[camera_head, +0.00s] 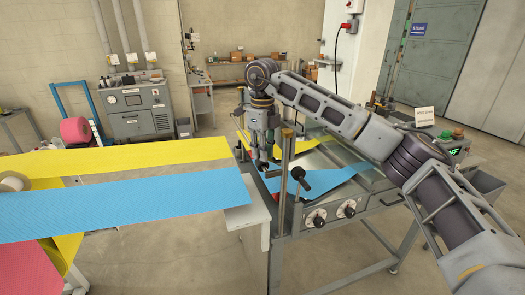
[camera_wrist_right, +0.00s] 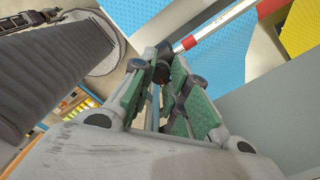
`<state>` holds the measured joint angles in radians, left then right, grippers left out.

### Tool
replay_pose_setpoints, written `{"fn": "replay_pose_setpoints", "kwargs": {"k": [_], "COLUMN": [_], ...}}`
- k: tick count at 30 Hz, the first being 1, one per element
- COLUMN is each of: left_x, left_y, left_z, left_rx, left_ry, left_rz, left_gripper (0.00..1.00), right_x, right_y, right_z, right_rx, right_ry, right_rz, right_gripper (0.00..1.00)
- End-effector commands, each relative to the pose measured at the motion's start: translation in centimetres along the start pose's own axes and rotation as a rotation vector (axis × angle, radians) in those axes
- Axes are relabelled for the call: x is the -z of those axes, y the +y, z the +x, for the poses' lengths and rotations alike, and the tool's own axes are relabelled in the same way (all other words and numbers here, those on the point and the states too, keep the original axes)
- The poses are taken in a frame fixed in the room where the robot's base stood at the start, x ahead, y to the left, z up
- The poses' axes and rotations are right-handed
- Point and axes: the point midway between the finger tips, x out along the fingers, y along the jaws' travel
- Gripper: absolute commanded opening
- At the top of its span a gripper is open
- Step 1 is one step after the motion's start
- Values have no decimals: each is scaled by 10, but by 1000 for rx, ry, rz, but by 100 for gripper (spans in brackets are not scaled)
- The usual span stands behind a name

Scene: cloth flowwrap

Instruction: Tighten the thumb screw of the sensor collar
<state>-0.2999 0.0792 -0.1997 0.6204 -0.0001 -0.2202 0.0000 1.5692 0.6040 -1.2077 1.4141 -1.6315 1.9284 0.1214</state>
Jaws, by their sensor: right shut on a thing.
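My right gripper (camera_head: 263,163) points down at the near end of the machine, beside an upright post (camera_head: 284,180). In the right wrist view its green-padded fingers (camera_wrist_right: 166,85) are closed around a small dark part, which appears to be the thumb screw (camera_wrist_right: 161,68); the fingers hide much of it. A silver rod with a red band (camera_wrist_right: 215,33) runs up to the right from there. In the head view the collar is small and partly hidden by the gripper, so its fit cannot be told. My left gripper is not in view.
Blue (camera_head: 130,203) and yellow (camera_head: 120,158) cloth strips stretch from the left toward the machine. A black-knobbed lever (camera_head: 298,173) stands close to the right of the gripper. The machine front (camera_head: 335,222) carries two dials. The floor in front is clear.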

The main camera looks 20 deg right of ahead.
Motion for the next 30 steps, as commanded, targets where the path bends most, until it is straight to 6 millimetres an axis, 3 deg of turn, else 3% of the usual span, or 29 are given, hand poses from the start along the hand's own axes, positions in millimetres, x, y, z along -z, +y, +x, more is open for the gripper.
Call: {"fn": "replay_pose_setpoints", "kwargs": {"k": [30], "left_x": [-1], "left_y": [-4], "left_z": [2], "left_rx": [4], "left_ry": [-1], "left_rz": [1], "left_gripper": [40], "right_x": [0], "right_y": [0], "right_z": [0], "right_rx": [0], "right_ry": [-1], "right_rz": [710], "right_gripper": [0]}}
